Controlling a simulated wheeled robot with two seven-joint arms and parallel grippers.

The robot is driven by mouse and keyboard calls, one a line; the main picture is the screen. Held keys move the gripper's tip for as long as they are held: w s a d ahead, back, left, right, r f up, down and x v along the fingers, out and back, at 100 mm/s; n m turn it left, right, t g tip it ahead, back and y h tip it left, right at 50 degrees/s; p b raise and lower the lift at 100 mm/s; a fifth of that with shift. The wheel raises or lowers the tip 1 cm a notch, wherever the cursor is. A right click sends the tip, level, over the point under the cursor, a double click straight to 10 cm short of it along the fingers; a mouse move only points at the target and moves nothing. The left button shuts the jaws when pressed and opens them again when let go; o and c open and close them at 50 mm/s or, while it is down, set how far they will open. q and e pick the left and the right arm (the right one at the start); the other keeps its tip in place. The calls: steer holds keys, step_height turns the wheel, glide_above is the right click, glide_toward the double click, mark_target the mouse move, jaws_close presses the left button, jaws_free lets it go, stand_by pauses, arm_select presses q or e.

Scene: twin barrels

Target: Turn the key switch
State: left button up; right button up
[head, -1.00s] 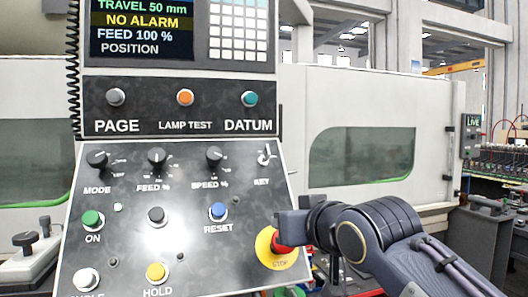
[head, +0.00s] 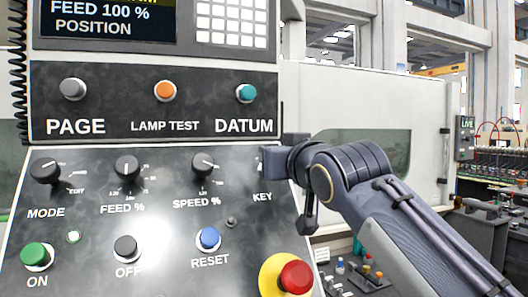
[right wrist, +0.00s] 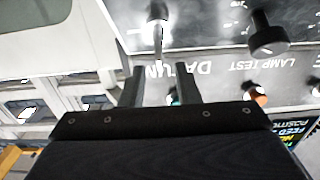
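The key switch (right wrist: 157,12) is in the upper middle of the right wrist view, with its pale metal key (right wrist: 158,38) pointing down the picture. In the head view my right gripper hides the switch above the KEY label (head: 262,197). My right gripper (head: 268,163) is at the right edge of the sloped control panel (head: 110,262). In the right wrist view my right gripper (right wrist: 160,74) shows two fingers apart with nothing gripped. The key lines up with the gap between them; I cannot tell whether they touch it. My left gripper is out of view.
The SPEED knob (head: 204,164) is left of the KEY label. The teal DATUM button (head: 246,93) is above on the upper panel. The red emergency stop (head: 296,277) sticks out below my right arm. The RESET button (head: 208,238) is lower left.

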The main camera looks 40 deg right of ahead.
steer(key=p+x, duration=0.1)
steer(key=x, duration=0.5)
steer(key=shift+a, duration=0.1)
jaws_close()
